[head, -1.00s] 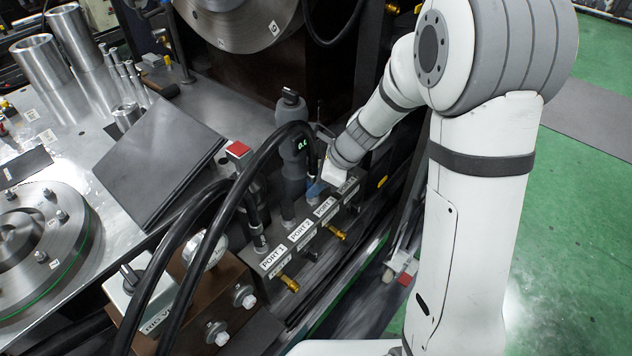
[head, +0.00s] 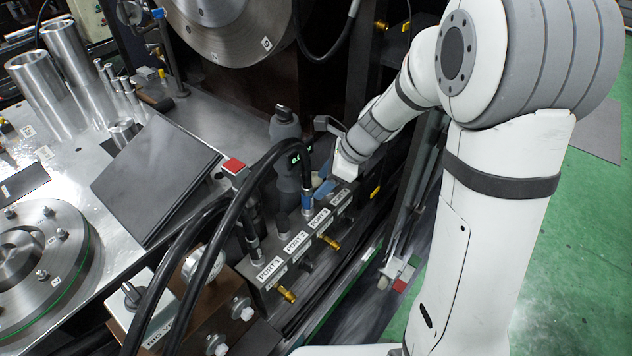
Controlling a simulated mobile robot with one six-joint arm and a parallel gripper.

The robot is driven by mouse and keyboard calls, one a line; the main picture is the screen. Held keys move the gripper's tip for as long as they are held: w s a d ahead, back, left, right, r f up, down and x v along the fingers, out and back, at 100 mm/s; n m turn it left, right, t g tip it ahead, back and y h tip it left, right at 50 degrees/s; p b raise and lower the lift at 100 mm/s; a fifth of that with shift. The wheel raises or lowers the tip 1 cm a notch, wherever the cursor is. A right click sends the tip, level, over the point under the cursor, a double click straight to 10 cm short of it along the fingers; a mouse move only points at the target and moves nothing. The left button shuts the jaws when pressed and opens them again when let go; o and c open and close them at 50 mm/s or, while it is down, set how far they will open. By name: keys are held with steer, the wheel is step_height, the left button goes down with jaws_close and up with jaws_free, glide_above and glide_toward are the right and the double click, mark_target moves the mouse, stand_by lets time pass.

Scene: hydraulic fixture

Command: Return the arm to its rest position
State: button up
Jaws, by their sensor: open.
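My arm reaches down from the upper right to the port block (head: 320,262). My gripper (head: 324,186) is at its far end, just right of a black hose (head: 268,160) whose blue-collared end (head: 307,204) stands upright at PORT 3. The jaws are open, with a small gap showing between the gripper and the hose end. The fingertips are small and partly blurred against the dark background. Labels for PORT 1, PORT 2 and PORT 3 are readable; a fourth label is partly hard to read.
A second hose fitting (head: 252,240) stands at PORT 1. A dark tilted panel (head: 155,180) and a flanged disc (head: 35,255) occupy the bench. Green floor lies open at right.

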steer(key=s+d+r+n+h+p, duration=0.2)
steer(key=s+d+r+n+p, duration=0.2)
steer(key=r, duration=0.6)
steer(key=s+d+r+n+t+h+p, duration=0.1)
steer(key=s+d+r+n+p, duration=0.3)
steer(key=s+r+n+p, duration=0.4)
steer(key=s+d+r+n+h+p, duration=0.3)
steer(key=s+r+n+p, duration=0.4)
steer(key=r, duration=0.5)
steer(key=shift+d+n+t+p, duration=0.3)
steer(key=shift+d+n+p, duration=0.1)
steer(key=shift+d+p, duration=0.2)
steer(key=shift+r, duration=0.1)
